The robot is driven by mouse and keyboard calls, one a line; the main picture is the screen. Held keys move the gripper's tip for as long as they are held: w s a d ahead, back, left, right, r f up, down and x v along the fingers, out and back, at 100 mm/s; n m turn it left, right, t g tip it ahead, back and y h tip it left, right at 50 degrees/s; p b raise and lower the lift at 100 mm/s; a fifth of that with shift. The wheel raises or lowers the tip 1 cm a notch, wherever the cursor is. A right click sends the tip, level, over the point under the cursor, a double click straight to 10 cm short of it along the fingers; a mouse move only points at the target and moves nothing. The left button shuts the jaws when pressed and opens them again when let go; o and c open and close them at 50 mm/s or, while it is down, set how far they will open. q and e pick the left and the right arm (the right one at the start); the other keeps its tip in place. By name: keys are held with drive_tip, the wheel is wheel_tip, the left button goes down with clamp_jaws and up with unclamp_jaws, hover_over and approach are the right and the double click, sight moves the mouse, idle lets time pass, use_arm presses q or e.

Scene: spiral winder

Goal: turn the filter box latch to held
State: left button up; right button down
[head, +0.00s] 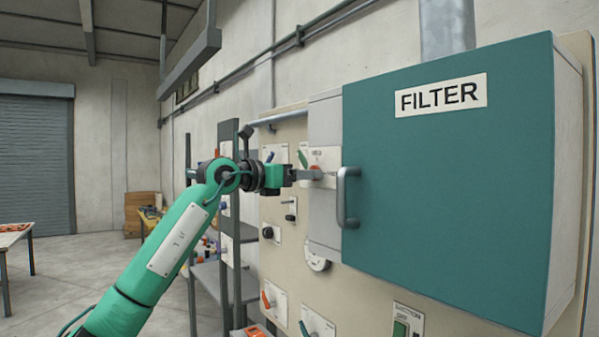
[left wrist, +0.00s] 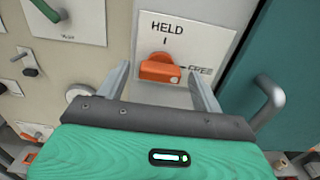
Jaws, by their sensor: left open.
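The filter box latch is an orange knob (left wrist: 160,70) on a white plate marked HELD above it and FREE to its right. In the left wrist view it lies roughly sideways, with a pale dot at its right end, on the FREE side. My left gripper (left wrist: 159,74) is open, with one finger on each side of the knob; I cannot tell whether they touch it. In the head view my left gripper (head: 316,175) is at the plate, and only a little orange of the latch (head: 315,167) shows. My right gripper is in neither view.
The teal FILTER box (head: 440,180) stands out from the panel just right of the latch, with a grey door handle (head: 347,198) close to my gripper. The beige panel (head: 278,215) holds several other switches and levers. A grey rack (head: 230,200) stands behind my left arm.

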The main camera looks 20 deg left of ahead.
use_arm(q)
drive_tip(key=c, duration=1)
drive_tip(key=shift+n+b, duration=4.85)
drive_tip(key=shift+n, duration=4.15)
